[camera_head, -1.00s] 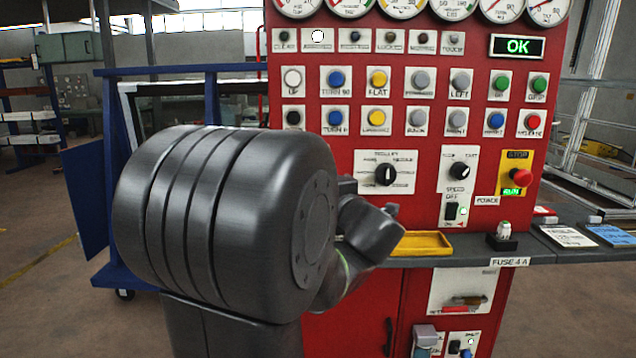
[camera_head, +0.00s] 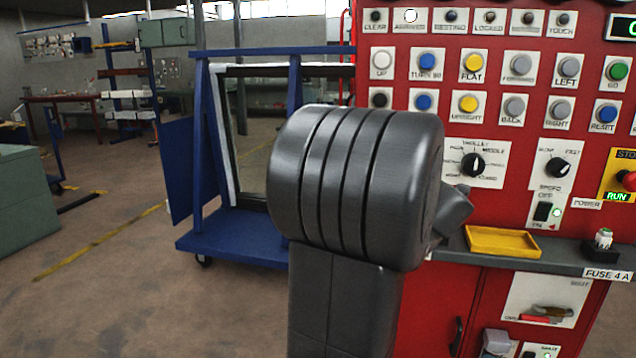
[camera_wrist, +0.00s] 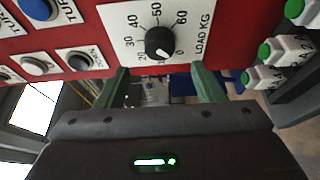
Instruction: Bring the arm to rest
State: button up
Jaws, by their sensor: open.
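My gripper shows in the wrist view (camera_wrist: 160,72) with its two green fingers apart and nothing between them. The fingers point toward the lower edge of a red panel, just below a white LOAD KG dial plate (camera_wrist: 190,18) with a black knob. In the head view my dark grey arm stands in front of the left part of the red control panel (camera_head: 480,185). The arm's large rounded joint hides the gripper there.
A blue wheeled frame cart (camera_head: 235,245) stands left of the panel. A yellow tray (camera_head: 503,241) and a fuse holder (camera_head: 604,240) sit on the panel's grey shelf. A green cabinet (camera_head: 25,210) is at far left. Floor between cabinet and cart is open.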

jog(key=w, duration=0.7)
jog(key=shift+a+b, duration=0.45)
jog(key=shift+s, duration=0.1)
jog(key=s+d+p, duration=0.2)
jog(key=s+p, duration=0.1)
jog(key=s, duration=1.1)
jog(key=w+a+m+t+h, duration=0.2)
jog(key=w+m+h, duration=0.6)
jog(key=w+m, duration=0.6)
jog(key=shift+a+f+m+t+b, duration=0.3)
jog(key=shift+m+t, duration=0.5)
jog(key=shift+m, duration=3.4)
jog(key=shift+r, duration=0.1)
